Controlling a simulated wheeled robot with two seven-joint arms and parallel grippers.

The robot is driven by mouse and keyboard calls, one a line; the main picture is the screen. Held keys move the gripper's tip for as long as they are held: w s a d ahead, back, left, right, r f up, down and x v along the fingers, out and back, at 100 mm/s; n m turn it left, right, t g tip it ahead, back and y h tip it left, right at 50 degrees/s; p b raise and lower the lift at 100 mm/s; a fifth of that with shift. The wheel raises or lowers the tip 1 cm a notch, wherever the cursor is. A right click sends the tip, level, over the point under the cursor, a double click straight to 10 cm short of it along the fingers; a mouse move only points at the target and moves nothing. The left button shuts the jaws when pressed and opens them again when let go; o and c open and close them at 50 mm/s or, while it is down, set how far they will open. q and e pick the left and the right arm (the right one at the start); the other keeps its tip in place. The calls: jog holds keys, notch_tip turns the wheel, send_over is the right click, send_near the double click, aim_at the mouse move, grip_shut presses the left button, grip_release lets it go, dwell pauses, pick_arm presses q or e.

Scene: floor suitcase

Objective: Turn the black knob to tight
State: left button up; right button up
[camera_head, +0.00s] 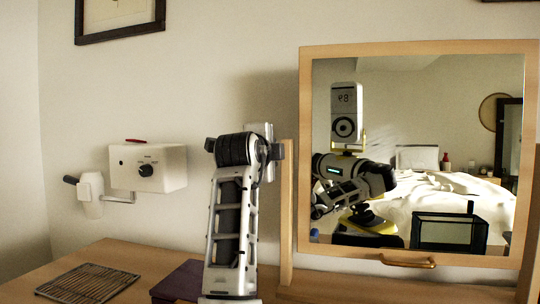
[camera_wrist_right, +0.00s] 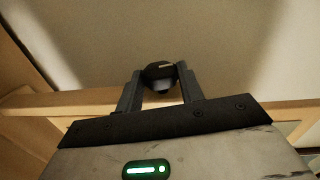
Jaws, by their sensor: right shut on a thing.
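In the right wrist view, a black round knob (camera_wrist_right: 157,68) with a pale line on its face sits between the two dark fingers of my right gripper (camera_wrist_right: 160,80). The fingers are shut on its sides. In the head view my arm rises at the centre, beside the left post of the wood-framed mirror (camera_head: 420,47), and the held knob is hidden there. Another black knob (camera_head: 146,170) with small marks around it is on a white wall box (camera_head: 122,178), left of and apart from my arm. My left gripper is not in view.
A white hair dryer (camera_head: 90,195) hangs beside the wall box. A slatted mat (camera_head: 88,284) and a dark purple box (camera_head: 180,282) lie on the wooden table (camera_head: 110,255). The mirror, with a handle (camera_head: 408,261) below, reflects my body, a bed and a glass box.

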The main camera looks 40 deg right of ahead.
jog(key=shift+r, duration=0.1)
jog(key=o, duration=1)
jog(key=b+v, duration=0.1)
jog(key=v, duration=1.5)
jog(key=shift+d+b, duration=0.1)
jog(key=shift+b, duration=0.25)
